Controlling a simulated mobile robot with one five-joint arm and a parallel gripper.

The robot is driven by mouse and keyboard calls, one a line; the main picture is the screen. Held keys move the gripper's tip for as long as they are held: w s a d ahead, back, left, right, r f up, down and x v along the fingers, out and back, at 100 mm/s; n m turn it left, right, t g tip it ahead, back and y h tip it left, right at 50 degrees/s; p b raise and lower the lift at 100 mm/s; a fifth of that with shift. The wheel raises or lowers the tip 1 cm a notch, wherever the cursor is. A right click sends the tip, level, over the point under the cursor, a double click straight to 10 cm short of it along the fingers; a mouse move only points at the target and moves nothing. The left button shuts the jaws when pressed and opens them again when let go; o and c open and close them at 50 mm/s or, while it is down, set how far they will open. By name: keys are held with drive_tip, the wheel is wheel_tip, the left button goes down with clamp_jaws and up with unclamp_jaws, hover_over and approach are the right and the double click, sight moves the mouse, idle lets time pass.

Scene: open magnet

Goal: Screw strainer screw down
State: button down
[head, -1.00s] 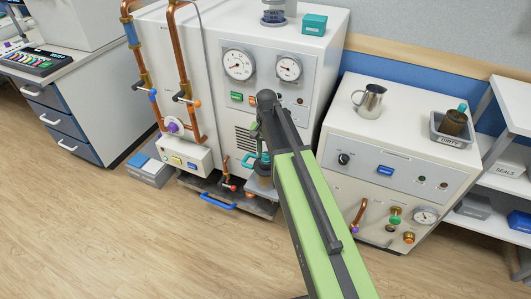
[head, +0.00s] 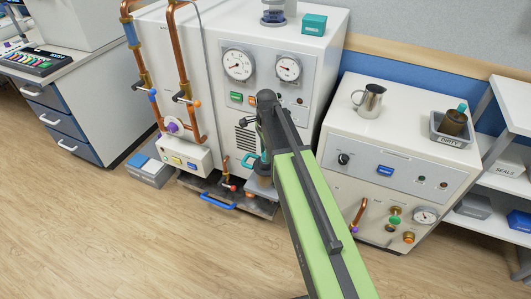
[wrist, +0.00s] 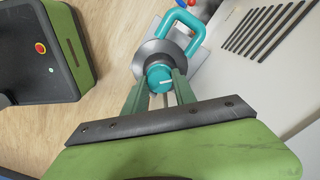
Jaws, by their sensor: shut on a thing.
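The strainer screw shows in the wrist view as a round teal knob (wrist: 160,78) with a pale line across its top. My gripper (wrist: 160,88) has its two green fingers on either side of the knob and is shut on it. Behind the knob is a grey round strainer body (wrist: 150,60) with a teal yoke (wrist: 186,28) reaching up and right. In the head view, my arm hides most of the strainer; a bit of teal shows low in front of the white cabinet (head: 222,75). The screw's thread is hidden.
A slotted vent (wrist: 262,30) is on the white panel to the right in the wrist view. Copper pipes (head: 182,60) and a blue handle (head: 217,201) are left of my arm. A second cabinet (head: 345,125) with a metal jug (head: 369,101) stands right. The wooden floor in front is clear.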

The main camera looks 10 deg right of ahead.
drive_tip(key=m, duration=0.4)
drive_tip(key=shift+w, duration=0.15)
drive_tip(key=m, duration=0.4)
drive_tip(key=shift+a+m, duration=0.1)
drive_tip(key=shift+m, duration=0.2)
idle(0.3)
drive_tip(key=c, duration=1)
unclamp_jaws()
wheel_tip(320, 180, up, 18)
drive_tip(key=p, duration=1.7)
drive_tip(key=shift+f, duration=0.25)
